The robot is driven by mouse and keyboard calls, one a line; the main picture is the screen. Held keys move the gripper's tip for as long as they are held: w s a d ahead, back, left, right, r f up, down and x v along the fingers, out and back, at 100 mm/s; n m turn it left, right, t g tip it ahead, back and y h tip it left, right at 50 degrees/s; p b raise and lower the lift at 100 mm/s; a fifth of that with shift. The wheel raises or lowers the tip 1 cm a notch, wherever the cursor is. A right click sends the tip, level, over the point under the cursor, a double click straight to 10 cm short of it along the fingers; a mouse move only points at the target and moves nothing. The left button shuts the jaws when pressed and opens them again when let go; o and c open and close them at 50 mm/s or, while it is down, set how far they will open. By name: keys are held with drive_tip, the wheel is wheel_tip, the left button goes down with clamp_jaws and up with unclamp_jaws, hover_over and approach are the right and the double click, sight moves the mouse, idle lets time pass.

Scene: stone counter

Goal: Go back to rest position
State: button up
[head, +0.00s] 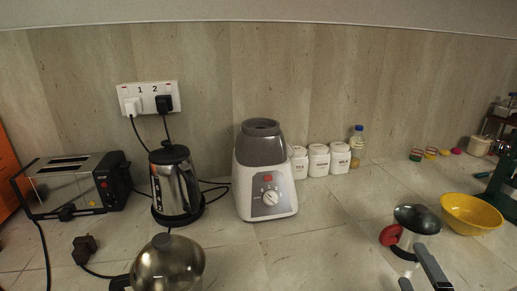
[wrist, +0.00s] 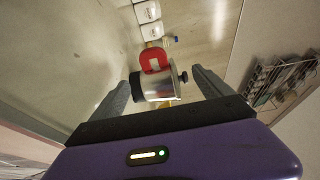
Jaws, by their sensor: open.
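My gripper (head: 411,263) shows at the bottom right of the head view, its two grey fingers apart and nothing gripped. In the wrist view my gripper (wrist: 162,78) is open, with a steel jar (wrist: 160,86) showing between and beyond its fingers. The jar has a red part on one side and a dark knob on its lid. In the head view the same steel jar (head: 417,219) stands on the counter just beyond my fingertips, its red part to the left. Whether a finger touches it I cannot tell.
A yellow bowl (head: 471,214) stands right of the jar. A blender base (head: 265,172), white canisters (head: 319,160) and a bottle (head: 357,146) line the wall. A kettle (head: 175,185), toaster (head: 75,185) and steel pot (head: 167,265) are at left. Counter between blender base and jar is clear.

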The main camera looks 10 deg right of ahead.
drive_tip(key=s+a+f+n+y, duration=0.1)
drive_tip(key=s+a+n+y, duration=0.1)
drive_tip(key=s+a+n, duration=0.4)
drive_tip(key=s+a+f+n+g+y+p, duration=0.1)
drive_tip(key=s+a+n, duration=0.5)
drive_tip(key=s, duration=0.7)
drive_tip(key=s+a+f+n+g+y+p, duration=0.1)
drive_tip(key=s+a+f+n+y, duration=0.1)
drive_tip(key=s+a+n, duration=0.5)
drive_tip(key=s+n, duration=0.2)
drive_tip(key=shift+s+f+y, duration=0.2)
drive_tip(key=shift+s+y, duration=0.1)
drive_tip(key=shift+s, duration=0.1)
